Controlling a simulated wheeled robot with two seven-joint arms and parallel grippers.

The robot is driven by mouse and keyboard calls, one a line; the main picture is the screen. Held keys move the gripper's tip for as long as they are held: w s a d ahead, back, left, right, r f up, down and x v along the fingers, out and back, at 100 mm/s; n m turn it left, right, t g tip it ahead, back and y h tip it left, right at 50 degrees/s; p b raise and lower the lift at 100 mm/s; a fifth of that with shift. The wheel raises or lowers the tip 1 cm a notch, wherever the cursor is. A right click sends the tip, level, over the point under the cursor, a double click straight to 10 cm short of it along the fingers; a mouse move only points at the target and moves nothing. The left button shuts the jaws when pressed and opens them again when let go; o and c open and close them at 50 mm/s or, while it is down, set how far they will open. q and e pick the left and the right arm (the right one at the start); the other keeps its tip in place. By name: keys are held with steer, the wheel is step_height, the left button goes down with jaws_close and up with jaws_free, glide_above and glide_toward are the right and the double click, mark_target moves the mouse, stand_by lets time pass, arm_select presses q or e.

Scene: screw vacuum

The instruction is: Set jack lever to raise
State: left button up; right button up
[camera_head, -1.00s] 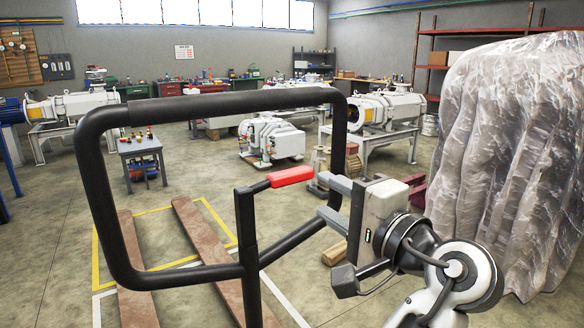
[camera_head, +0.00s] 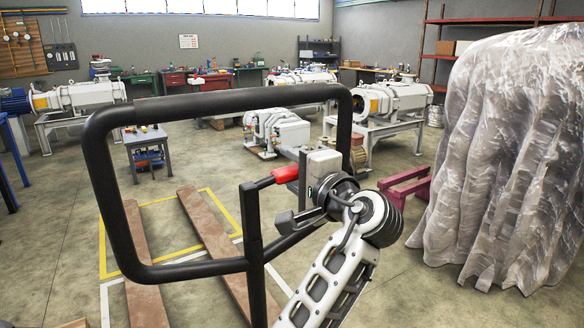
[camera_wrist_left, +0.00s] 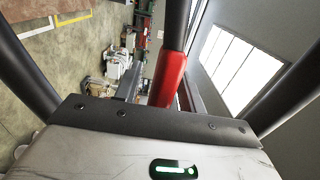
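The jack lever's red grip (camera_head: 285,174) sticks out to the right from the black upright of the jack's handle frame (camera_head: 221,104). My left gripper (camera_head: 291,170) is at the free end of the grip, its fingers reaching left. In the left wrist view the red grip (camera_wrist_left: 170,80) runs between the two fingers of my left gripper (camera_wrist_left: 160,88). There is a visible gap between the grip and the left-hand finger, so the gripper looks open around the grip. Contact on the other side cannot be told. My right gripper is not in view.
The black handle frame stands close in front of me. Two brown forks (camera_head: 207,232) lie beyond it on the floor inside yellow and white lines. A plastic-covered stack (camera_head: 500,150) stands at the right. Vacuum pumps on stands (camera_head: 390,103) fill the back.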

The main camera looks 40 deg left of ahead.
arm_select(q)
jaws_close()
steer(key=m+p, duration=0.1)
steer(key=p, duration=0.2)
steer(key=shift+f+m, duration=0.3)
steer(key=shift+m, duration=0.1)
steer(key=shift+f+m+p, duration=0.35)
steer(key=shift+m+p, duration=0.05)
steer(key=shift+p, duration=0.25)
steer(key=shift+f+m+p, duration=0.6)
steer(key=shift+f, duration=0.3)
jaws_free()
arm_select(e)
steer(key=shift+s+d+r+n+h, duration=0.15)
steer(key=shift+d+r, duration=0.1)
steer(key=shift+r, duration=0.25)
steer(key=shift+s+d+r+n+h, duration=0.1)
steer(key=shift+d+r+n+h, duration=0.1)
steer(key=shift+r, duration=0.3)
arm_select(q)
steer(key=shift+d, duration=0.15)
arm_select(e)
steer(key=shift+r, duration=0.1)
